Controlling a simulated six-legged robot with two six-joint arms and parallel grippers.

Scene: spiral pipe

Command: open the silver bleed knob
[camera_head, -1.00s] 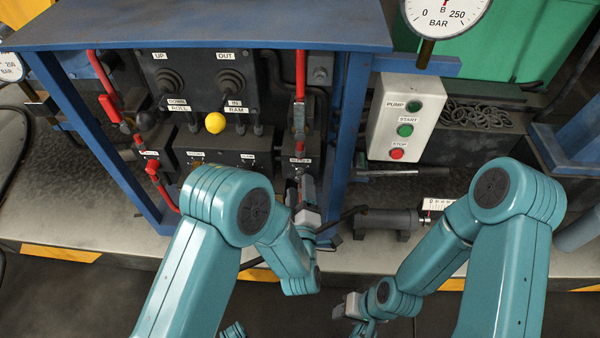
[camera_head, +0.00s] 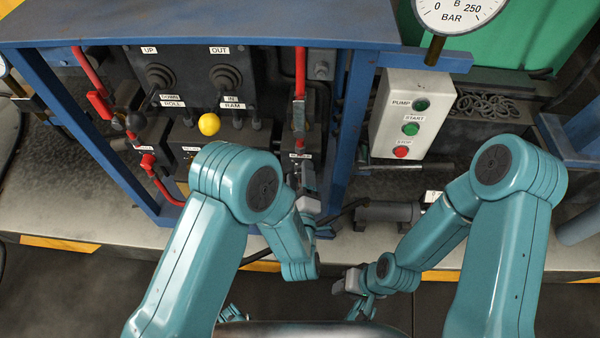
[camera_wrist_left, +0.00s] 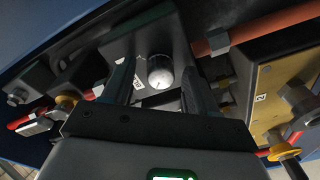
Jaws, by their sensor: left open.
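The silver bleed knob (camera_wrist_left: 160,72) shows in the left wrist view as a round pale disc on a dark block. My left gripper (camera_wrist_left: 158,82) is open, with one finger on each side of the knob in that view. I cannot tell whether either finger touches it. In the head view my left gripper (camera_head: 309,182) is just below a small label on the right of the valve panel, and the knob is hidden there. My right gripper (camera_head: 345,283) hangs low, away from the panel; its jaw opening is unclear.
Red pipes (camera_head: 300,85) run down the blue frame (camera_head: 350,120). Levers and a yellow ball knob (camera_head: 209,124) are to the left. A white pump box (camera_head: 410,115) stands to the right. A grey cylinder (camera_head: 388,214) lies below it. Open floor is in front.

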